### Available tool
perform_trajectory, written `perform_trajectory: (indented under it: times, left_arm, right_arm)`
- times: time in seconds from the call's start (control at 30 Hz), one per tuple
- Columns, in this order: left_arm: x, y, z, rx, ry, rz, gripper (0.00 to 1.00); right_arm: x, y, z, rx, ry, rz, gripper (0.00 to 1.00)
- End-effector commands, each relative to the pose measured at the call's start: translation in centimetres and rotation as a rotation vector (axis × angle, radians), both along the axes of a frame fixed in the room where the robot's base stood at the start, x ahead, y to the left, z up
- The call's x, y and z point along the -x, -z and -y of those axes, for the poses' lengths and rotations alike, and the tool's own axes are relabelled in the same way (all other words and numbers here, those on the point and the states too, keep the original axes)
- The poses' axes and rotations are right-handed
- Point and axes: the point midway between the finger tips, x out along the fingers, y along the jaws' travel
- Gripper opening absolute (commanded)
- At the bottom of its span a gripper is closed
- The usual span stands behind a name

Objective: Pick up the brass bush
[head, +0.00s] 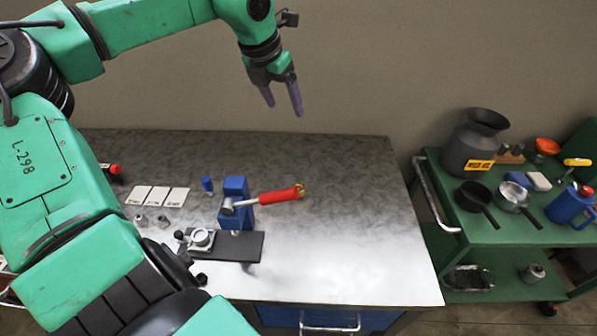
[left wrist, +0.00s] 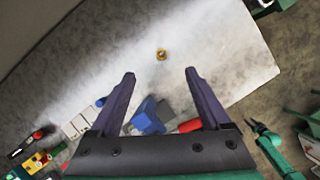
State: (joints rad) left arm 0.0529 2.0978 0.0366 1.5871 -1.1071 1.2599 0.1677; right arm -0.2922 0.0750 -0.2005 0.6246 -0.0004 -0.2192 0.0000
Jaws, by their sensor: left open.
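The brass bush (head: 300,189) is a small gold-coloured ring. In the head view it shows at the end of the red lever handle (head: 278,196). In the left wrist view the bush (left wrist: 161,54) stands clear on the pale worktop, ahead of and between my fingers in the picture. My left gripper (head: 282,98) is open and empty, high above the back of the bench with its fingers pointing down. Its two dark fingers (left wrist: 160,82) also show wide apart in the left wrist view.
A blue press (head: 236,188) with the red lever stands on the bench (head: 345,215), beside a dark plate (head: 245,246). White cards (head: 157,196) and small metal parts lie left. A green cart (head: 490,232) with pots stands right. The bench's right side is clear.

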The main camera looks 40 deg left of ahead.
Motion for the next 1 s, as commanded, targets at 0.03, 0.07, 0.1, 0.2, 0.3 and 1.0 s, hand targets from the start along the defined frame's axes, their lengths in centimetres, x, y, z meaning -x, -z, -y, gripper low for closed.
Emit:
perform_trajectory:
  times: [0.03,0.07,0.1,0.2,0.3,1.0]
  left_arm:
    - [0.0,1.8,0.0,0.001,0.0,0.0,0.81]
    - [0.0,2.3,0.0,0.001,0.0,0.0,0.81]
    - [0.0,3.1,0.1,0.001,0.0,0.0,0.81]
    - [0.0,5.1,0.1,0.001,0.001,0.0,0.81]
    - [0.0,7.5,0.1,0.001,0.002,0.0,0.81]
    - [-1.2,22.9,0.0,0.002,0.002,-0.008,0.81]
  right_arm:
    - [-0.1,1.8,-0.2,-0.002,0.001,0.002,0.5]
    - [-0.1,2.3,-0.2,-0.003,0.001,0.001,0.5]
    - [-0.1,3.1,-0.2,-0.003,0.001,0.001,0.5]
    - [0.1,5.1,-0.1,-0.002,0.001,-0.002,0.5]
    - [0.8,7.5,0.3,0.004,0.0,-0.012,0.5]
    - [0.9,18.7,0.4,0.005,0.0,-0.013,0.5]
